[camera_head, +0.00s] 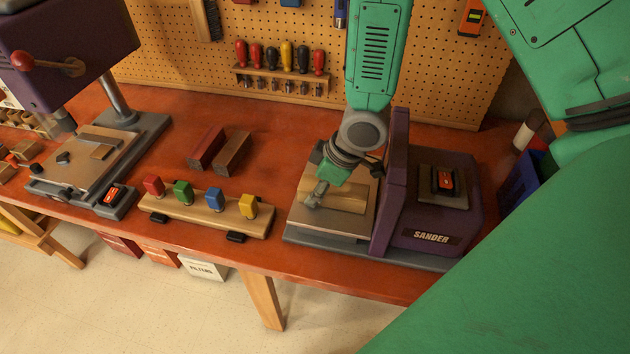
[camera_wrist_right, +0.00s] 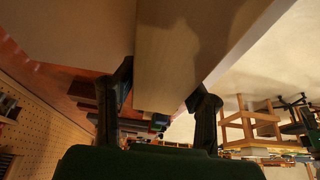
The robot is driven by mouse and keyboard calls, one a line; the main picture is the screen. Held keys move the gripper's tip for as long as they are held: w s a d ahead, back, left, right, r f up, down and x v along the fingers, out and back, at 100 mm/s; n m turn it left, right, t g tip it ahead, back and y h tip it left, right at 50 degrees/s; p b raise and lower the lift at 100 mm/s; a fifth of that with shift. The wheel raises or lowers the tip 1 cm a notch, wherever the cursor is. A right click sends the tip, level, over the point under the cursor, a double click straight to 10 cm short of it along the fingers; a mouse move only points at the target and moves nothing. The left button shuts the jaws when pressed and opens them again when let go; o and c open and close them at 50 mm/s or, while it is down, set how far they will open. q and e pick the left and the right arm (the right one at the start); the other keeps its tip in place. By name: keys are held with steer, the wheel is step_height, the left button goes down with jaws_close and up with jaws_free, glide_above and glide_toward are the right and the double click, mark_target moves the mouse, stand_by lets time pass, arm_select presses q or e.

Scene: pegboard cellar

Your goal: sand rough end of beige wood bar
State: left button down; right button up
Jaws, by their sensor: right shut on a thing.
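The beige wood bar (camera_head: 348,199) lies on the sander's table, its length running toward the purple upright part of the sander (camera_head: 430,190). My right gripper (camera_head: 322,190) is over the bar and shut on it. In the right wrist view the bar (camera_wrist_right: 175,60) fills the space between the two dark fingers (camera_wrist_right: 163,100). I cannot tell whether the bar's far end touches the sanding face, and its rough end cannot be made out. My left gripper is not in view.
A switch with a red rocker (camera_head: 445,182) sits on the sander. Left of it stand a wooden rack (camera_head: 205,207) with coloured blocks, a red-brown bar (camera_head: 206,147) and a brown bar (camera_head: 232,153). A drill press (camera_head: 85,160) is at far left. A pegboard (camera_head: 300,40) stands behind.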

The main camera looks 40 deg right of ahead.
steer(key=shift+w+d, duration=0.25)
steer(key=shift+d, duration=0.1)
stand_by(0.4)
steer(key=shift+s+a, duration=0.4)
steer(key=shift+a, duration=0.05)
stand_by(0.8)
steer(key=shift+w+d, duration=0.4)
steer(key=shift+d, duration=0.05)
stand_by(0.7)
steer(key=shift+s+a, duration=0.4)
steer(key=shift+a, duration=0.05)
stand_by(0.7)
steer(key=shift+w+d, duration=0.4)
steer(key=shift+d, duration=0.05)
stand_by(0.8)
steer(key=shift+w+a, duration=1.25)
steer(key=shift+w, duration=0.3)
step_height(320, 180, up, 9)
stand_by(0.5)
